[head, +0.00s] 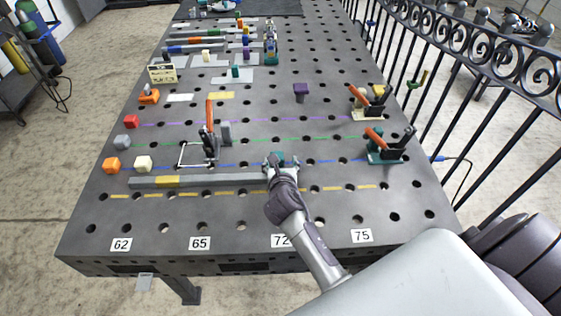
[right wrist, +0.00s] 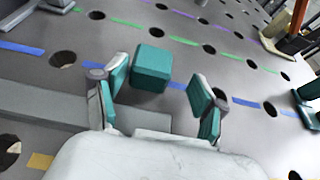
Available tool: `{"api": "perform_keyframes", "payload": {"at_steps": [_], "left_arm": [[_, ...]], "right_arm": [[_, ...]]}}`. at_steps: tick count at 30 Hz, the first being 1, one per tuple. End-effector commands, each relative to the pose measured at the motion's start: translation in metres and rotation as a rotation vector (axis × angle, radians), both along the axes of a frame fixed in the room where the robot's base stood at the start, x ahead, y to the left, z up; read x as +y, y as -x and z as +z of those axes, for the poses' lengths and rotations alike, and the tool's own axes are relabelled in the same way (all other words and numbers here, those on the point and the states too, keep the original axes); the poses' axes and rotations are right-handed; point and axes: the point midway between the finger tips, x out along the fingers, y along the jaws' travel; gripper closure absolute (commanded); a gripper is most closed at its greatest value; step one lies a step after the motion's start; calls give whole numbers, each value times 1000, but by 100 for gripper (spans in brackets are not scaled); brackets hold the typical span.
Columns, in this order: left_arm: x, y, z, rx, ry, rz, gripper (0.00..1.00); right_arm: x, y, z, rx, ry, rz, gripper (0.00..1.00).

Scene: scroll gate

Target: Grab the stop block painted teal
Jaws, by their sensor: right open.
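The teal stop block (head: 279,158) stands on the dark perforated table near the blue dashed line. It shows clearly in the right wrist view (right wrist: 151,64), just ahead of my right gripper's fingertips. My right gripper (head: 282,167) is open above the grey bar; it also shows in the right wrist view (right wrist: 160,82), with teal-padded fingers spread to either side of the near part of the block. Clear space shows between the block and each finger. My left gripper is not in view.
A long grey bar (head: 222,180) lies in front, partly under my gripper. A toggle clamp (head: 209,140) stands to the left, with another clamp (head: 385,152) to the right. A purple block (head: 300,90) stands farther back. A black railing (head: 440,50) runs along the right.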

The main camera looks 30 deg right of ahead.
Motion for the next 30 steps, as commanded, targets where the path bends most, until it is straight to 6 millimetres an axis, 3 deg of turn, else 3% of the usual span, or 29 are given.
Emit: {"api": "perform_keyframes", "payload": {"at_steps": [4,11,24,30], "left_arm": [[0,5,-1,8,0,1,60],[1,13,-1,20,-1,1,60],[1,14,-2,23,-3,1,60],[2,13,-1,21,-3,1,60]], "right_arm": [[-6,-13,-6,0,-1,0,29],[-6,-14,-7,1,-1,1,29],[-9,-13,-8,4,3,-5,99],[-10,-13,-7,3,6,-6,100]]}}
